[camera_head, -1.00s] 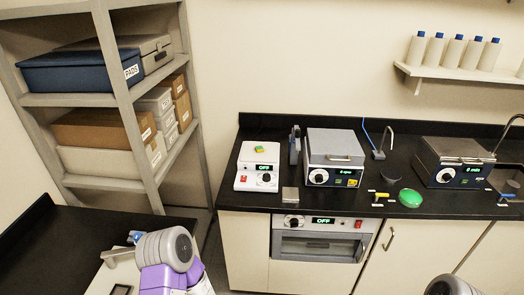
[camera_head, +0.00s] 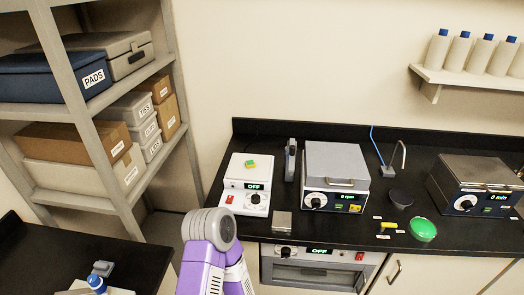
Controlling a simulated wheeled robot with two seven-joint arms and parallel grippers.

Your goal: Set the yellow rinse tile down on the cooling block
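A small flat grey metal block (camera_head: 282,223), which looks like the cooling block, sits at the counter's front edge, right of the hot plate's front. Its top looks bare. My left arm rises from the bottom centre, left of the block, but its gripper is out of view. My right gripper is also out of view.
A grey-lidded instrument (camera_head: 337,164) stands right of the hot plate, with a dark upright device (camera_head: 290,160) between them. A green dish (camera_head: 423,229), a dark bowl (camera_head: 402,198) and a yellow-handled item (camera_head: 389,225) lie farther right. A shelving rack (camera_head: 75,130) stands left.

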